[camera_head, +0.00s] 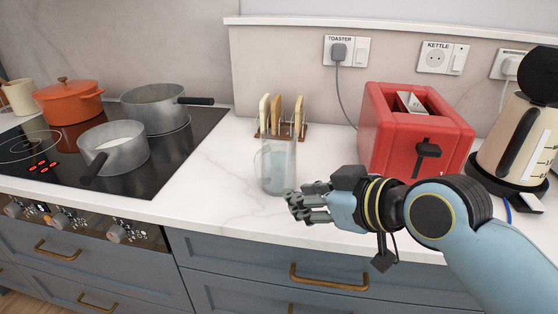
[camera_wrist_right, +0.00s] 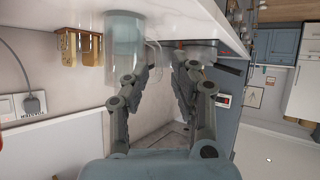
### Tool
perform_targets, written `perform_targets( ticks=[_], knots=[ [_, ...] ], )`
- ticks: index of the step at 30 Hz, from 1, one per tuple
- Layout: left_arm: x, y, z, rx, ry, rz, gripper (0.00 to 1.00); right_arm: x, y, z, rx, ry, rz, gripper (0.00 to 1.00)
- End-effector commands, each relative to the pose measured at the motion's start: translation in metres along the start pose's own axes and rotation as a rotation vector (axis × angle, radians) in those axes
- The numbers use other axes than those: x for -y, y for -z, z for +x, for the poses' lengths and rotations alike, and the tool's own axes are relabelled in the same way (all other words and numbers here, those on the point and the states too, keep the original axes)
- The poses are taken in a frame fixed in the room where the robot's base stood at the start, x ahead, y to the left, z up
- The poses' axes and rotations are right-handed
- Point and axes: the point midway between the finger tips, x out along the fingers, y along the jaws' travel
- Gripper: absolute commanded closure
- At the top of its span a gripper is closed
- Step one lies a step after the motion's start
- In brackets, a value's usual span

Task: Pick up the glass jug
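The clear glass jug (camera_head: 277,168) stands upright on the white counter, left of the red toaster and in front of the toast rack. Its handle is on its left side in the head view. My right gripper (camera_head: 296,203) comes in from the right, with its fingertips just right of the jug's lower part. In the right wrist view its fingers (camera_wrist_right: 161,72) are spread apart with nothing clasped between them. The jug (camera_wrist_right: 124,42) shows upside down there, beyond the left finger, which hides part of it. Contact cannot be told. My left gripper is in neither view.
A toast rack (camera_head: 283,129) stands behind the jug. The red toaster (camera_head: 408,135) and a kettle (camera_head: 512,142) stand to the right. The hob (camera_head: 172,164) with a grey saucepan (camera_head: 118,157), another pan and an orange pot is at left. Bare counter (camera_head: 215,188) lies left of the jug.

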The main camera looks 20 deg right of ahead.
Motion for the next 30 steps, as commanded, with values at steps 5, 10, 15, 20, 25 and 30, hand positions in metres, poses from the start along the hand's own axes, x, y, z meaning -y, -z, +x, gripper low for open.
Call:
perform_targets(
  ticks=[5,10,15,20,25,30],
  knots=[
    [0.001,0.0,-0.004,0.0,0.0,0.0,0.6,-0.006,0.037,0.015,-0.115,-0.012,-0.022,0.75],
    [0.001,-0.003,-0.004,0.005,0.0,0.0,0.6,-0.006,0.04,0.044,-0.116,-0.012,-0.024,0.75],
    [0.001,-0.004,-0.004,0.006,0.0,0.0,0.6,-0.006,0.041,0.059,-0.114,-0.011,-0.024,0.75],
    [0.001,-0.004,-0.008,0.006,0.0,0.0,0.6,-0.004,0.044,0.08,-0.115,-0.01,-0.022,0.75],
    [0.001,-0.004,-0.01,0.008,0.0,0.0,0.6,-0.004,0.045,0.104,-0.114,-0.011,-0.024,0.75],
    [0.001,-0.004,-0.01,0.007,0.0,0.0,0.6,-0.004,0.045,0.111,-0.113,-0.012,-0.024,0.75]
  ],
)
